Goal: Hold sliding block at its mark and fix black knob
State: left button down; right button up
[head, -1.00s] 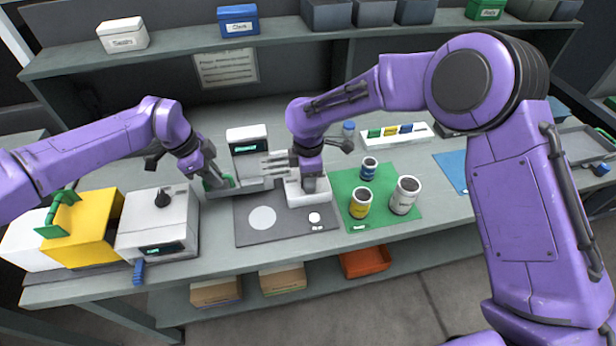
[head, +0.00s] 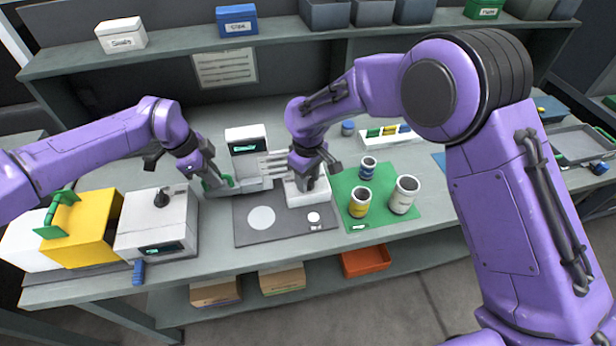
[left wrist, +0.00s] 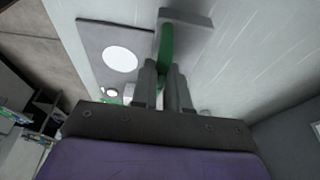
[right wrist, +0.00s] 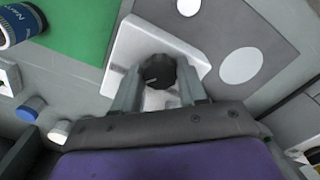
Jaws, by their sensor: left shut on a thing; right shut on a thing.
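My left gripper (head: 215,182) is shut on a green handle (left wrist: 166,45), which stands on a grey piece (left wrist: 192,32) at the left end of the gantry unit. I cannot tell for sure whether this piece is the sliding block, and no mark on it is readable. My right gripper (right wrist: 158,92) is shut on the black knob (right wrist: 158,70), with a finger on each side of it. The knob sits at a white block (right wrist: 128,45), seen in the head view (head: 310,198) under my right gripper. The fingers hide the knob's base.
A grey mat (head: 245,232) with white discs lies in front. A green mat (head: 385,220) with several cans is to the right. A white box with a black dial (head: 158,225) and a yellow box (head: 85,235) stand left. A display unit (head: 247,140) stands behind.

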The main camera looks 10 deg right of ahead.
aim_at(309, 183)
pick_arm(q)
jog(key=shift+w+a+r, duration=0.1)
jog(key=shift+w+r, duration=0.1)
jog(key=shift+w, duration=0.1)
pick_arm(e)
jog(key=shift+s+f+m, duration=0.2)
jog(key=shift+s+m, duration=0.1)
jog(key=shift+m, duration=0.2)
jog(key=o, duration=1.1)
jog(key=shift+r, duration=0.1)
jog(key=shift+c, duration=0.2)
jog(key=shift+w+r, duration=0.1)
jog(key=shift+r, duration=0.1)
pick_arm(q)
jog(key=shift+r, duration=0.1)
jog(key=c, duration=0.9)
grip_release()
jog(key=shift+c, duration=0.2)
jog(key=shift+o, duration=0.5)
jog(key=shift+f, duration=0.3)
pick_arm(e)
notch_tip(309, 183, up, 12)
jog(key=shift+f, duration=0.2)
pick_arm(q)
jog(key=shift+s, duration=0.1)
